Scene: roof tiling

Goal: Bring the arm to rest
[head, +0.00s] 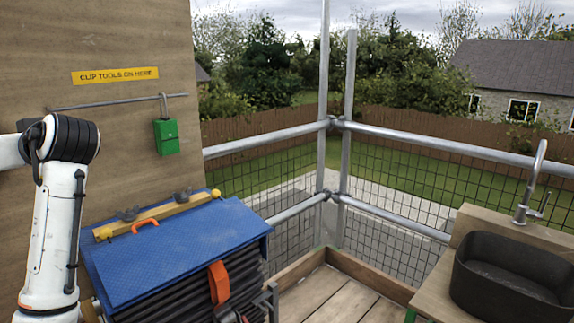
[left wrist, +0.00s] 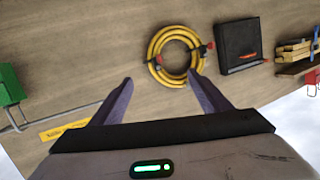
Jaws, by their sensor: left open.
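My left arm (head: 55,215) stands at the left of the head view, its forearm upright in front of the wooden wall. Its gripper is outside the head view. In the left wrist view my left gripper (left wrist: 160,92) is open, with its two dark fingers spread and nothing between them. Beyond the fingertips is the wooden wall, with a coiled yellow hose (left wrist: 157,62) hanging on it. My right gripper is in neither view.
A green box (head: 166,136) hangs from a wall rail (head: 110,102). Metal guard rails (head: 265,139) enclose the wooden deck. A black basin (head: 510,275) is at right. A black case (left wrist: 240,45) is on the wall.

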